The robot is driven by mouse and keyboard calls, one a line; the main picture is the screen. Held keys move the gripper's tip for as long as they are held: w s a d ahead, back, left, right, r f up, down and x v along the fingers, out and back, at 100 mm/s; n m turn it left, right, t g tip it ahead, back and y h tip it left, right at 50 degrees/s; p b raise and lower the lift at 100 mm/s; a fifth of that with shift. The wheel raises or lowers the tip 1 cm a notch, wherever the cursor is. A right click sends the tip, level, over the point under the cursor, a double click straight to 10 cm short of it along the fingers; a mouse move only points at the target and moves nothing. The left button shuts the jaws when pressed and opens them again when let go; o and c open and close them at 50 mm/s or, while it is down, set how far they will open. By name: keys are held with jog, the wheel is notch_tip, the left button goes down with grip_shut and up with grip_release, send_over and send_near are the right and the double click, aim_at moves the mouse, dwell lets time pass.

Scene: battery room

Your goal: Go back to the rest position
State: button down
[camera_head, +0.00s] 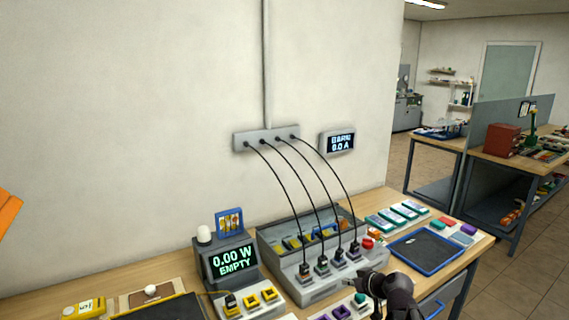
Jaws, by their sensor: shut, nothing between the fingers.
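My gripper (363,284) is dark and shows at the bottom of the view, right of centre. It is shut with nothing held. It is over the front right of the grey charging station (320,292), near a small tray of purple and green pieces (343,309). I cannot tell whether it touches anything there. Several black cables run from a grey wall box (266,138) down to plugs on the station. A red button (368,243) is at the station's right end.
A meter (232,262) reads "0.00 W EMPTY"; a wall display (338,141) shows 0.0 A. A blue-rimmed tray (462,259) lies to the right of my gripper, with teal packs (397,215) behind. Other benches (535,160) stand beyond a partition. Free floor (535,285) shows at right.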

jog(key=s+a+f+g, duration=0.1)
jog(key=s, duration=0.1)
jog(key=s+a+f+m+g+h, duration=0.1)
jog(key=f, duration=0.1)
jog(key=s+a+f+g, duration=0.1)
jog(key=s+f+g, duration=0.1)
jog(key=shift+s+a, duration=0.2)
jog(key=shift+s, duration=0.15)
jog(key=s+d+f+m+g+h, duration=0.1)
jog(key=s+f+m+g+h, duration=0.2)
jog(key=s, duration=0.6)
jog(key=shift+s+d+f+m+g+h, duration=0.15)
jog(key=shift+f+m+g+h, duration=0.15)
jog(key=shift+m+g+h, duration=0.7)
jog(key=c, duration=1.4)
grip_release()
